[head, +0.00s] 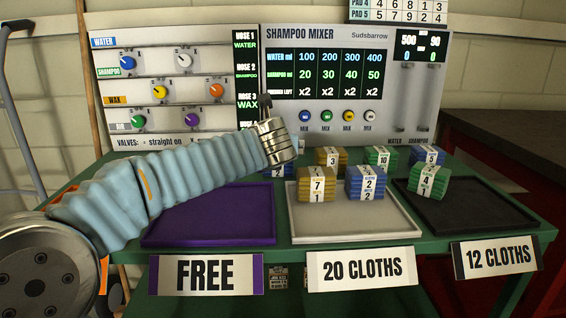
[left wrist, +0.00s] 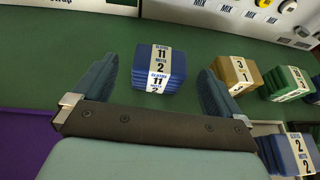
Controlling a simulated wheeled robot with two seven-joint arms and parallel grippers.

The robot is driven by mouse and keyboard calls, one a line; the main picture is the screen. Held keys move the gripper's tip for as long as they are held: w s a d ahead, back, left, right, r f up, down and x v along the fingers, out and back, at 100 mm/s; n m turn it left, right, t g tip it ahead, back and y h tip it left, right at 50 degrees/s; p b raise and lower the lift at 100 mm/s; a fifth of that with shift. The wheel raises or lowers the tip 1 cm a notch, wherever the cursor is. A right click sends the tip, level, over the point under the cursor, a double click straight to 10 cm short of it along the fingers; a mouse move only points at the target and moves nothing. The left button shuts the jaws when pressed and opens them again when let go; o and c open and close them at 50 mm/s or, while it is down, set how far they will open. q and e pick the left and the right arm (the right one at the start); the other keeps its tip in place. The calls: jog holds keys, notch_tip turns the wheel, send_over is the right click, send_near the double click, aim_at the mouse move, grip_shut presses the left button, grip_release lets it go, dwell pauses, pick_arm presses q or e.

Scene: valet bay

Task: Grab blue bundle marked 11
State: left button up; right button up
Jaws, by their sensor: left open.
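The blue bundle marked 11 (left wrist: 172,67) sits on the green table in the left wrist view, with a white band reading cloths 11, mitts 2. In the head view only a small blue part of a bundle (head: 279,171) shows behind my left wrist; I take it to be the same one. My left gripper (left wrist: 157,68) is open, its two dark fingers either side of the bundle in that view, with gaps on both sides. Nothing is held. My right gripper is out of view.
A yellow bundle marked 3 (left wrist: 234,72) and a green one marked 10 (left wrist: 287,83) stand to the right. A blue bundle marked 2 (head: 367,184) and yellow 7 (head: 317,185) are on the white tray (head: 350,230). The purple tray (head: 215,222) is empty. The mixer panel (head: 345,90) stands behind.

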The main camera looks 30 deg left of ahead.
aim_at(287, 170)
pick_arm(q)
jog(key=x, duration=0.3)
jog(key=shift+w+a, duration=0.1)
jog(key=shift+a, duration=0.05)
jog(key=x, duration=0.5)
jog(key=shift+f, duration=0.2)
jog(key=c, duration=0.8)
